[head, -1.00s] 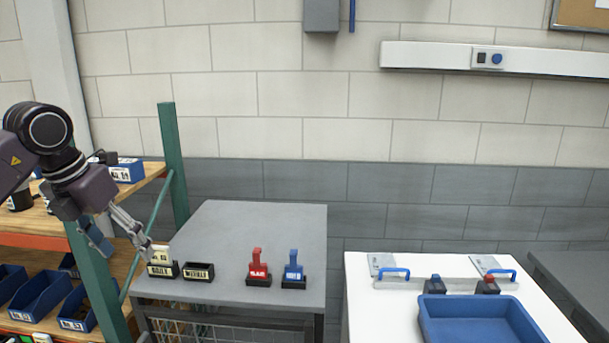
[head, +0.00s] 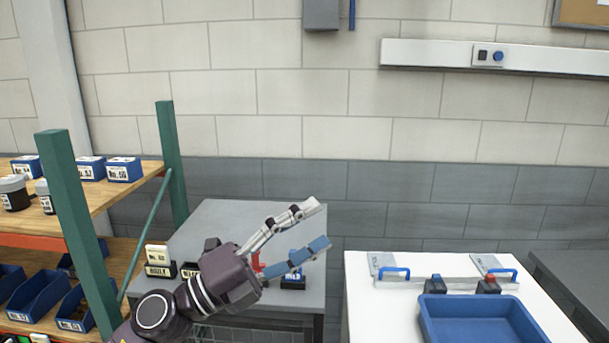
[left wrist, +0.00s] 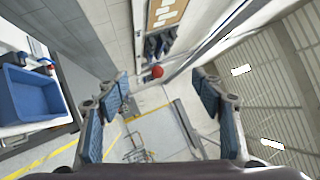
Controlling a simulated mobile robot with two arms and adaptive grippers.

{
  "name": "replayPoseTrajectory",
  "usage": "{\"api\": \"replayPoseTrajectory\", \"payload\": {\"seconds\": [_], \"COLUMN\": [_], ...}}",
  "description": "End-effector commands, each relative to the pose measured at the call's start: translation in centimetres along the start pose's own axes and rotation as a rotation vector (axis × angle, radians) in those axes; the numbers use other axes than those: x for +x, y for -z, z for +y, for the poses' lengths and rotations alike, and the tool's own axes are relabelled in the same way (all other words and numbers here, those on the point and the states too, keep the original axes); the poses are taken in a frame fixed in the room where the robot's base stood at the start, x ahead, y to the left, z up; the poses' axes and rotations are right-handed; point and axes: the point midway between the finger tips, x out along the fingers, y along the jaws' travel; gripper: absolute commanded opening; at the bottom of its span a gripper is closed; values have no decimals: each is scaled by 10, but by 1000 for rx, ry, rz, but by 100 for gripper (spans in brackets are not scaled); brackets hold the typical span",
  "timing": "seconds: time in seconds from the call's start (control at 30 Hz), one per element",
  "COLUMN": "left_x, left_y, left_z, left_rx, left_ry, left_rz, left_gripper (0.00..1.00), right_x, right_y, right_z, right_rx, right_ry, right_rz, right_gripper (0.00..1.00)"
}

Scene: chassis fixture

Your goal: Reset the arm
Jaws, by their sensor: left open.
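My left gripper (head: 318,224) is open and empty in the head view. It is raised in front of the grey cabinet top (head: 222,222), with its fingers pointing up and to the right. In the left wrist view its two fingers (left wrist: 160,98) are spread wide with nothing between them. The gripper and wrist partly cover a red stamp-like piece (head: 257,262) and a blue one (head: 293,270) on the cabinet. My right gripper is not in either view.
A dark holder with a cream block (head: 158,258) stands at the cabinet's left. A shelf with a green post (head: 72,230) and blue bins (head: 40,295) is at left. A white table at right bears a blue tray (head: 432,322), also in the left wrist view (left wrist: 35,92), and blue-handled fixtures (head: 395,273).

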Motion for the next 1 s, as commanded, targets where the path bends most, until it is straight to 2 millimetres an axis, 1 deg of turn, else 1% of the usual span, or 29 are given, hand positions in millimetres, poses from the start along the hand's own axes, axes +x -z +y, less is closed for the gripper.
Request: {"api": "replayPoseTrajectory", "payload": {"seconds": [0.03,0.07,0.1,0.17,0.2,0.27,0.3,0.37,0.4,0.43,0.47,0.5,0.57,0.6,0.67,0.7,0.77,0.8,0.87,0.9,0.97,1.0], "left_x": [-8,-15,-26,-48,-66,-97,-120,-156,-179,-196,-213,-235,-268,-289,-318,-336,-360,-374,-391,-400,-413,-422], "left_y": [-10,-18,-31,-49,-59,-72,-76,-77,-74,-70,-64,-53,-33,-16,12,32,61,80,105,122,146,160], "left_z": [0,0,3,15,26,48,67,97,116,131,145,164,190,205,226,237,250,256,262,266,268,269], "left_rx": [-102,-159,-234,-349,-429,-546,-623,-738,-808,-857,-906,-969,-1060,-1117,-1200,-1253,-1320,-1360,-1411,-1444,-1487,-1512], "left_ry": [55,82,113,143,155,159,151,128,107,87,65,31,-24,-66,-135,-181,-249,-294,-357,-397,-453,-490], "left_rz": [-110,-179,-274,-421,-521,-674,-776,-926,-1018,-1084,-1148,-1230,-1347,-1421,-1525,-1589,-1672,-1720,-1781,-1816,-1863,-1893], "left_gripper": [62,62,62,62,62,62,62,62,62,62,62,62,62,62,62,62,62,62,62,62,62,62], "right_x": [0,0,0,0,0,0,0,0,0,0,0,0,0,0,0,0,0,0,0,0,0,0], "right_y": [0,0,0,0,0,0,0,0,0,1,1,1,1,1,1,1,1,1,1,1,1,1], "right_z": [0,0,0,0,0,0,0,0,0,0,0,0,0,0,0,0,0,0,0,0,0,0], "right_rx": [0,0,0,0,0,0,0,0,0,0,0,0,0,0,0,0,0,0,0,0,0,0], "right_ry": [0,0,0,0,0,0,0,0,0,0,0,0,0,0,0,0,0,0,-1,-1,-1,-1], "right_rz": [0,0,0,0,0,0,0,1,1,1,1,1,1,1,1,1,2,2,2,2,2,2], "right_gripper": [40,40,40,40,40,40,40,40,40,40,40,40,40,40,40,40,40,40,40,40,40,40]}}
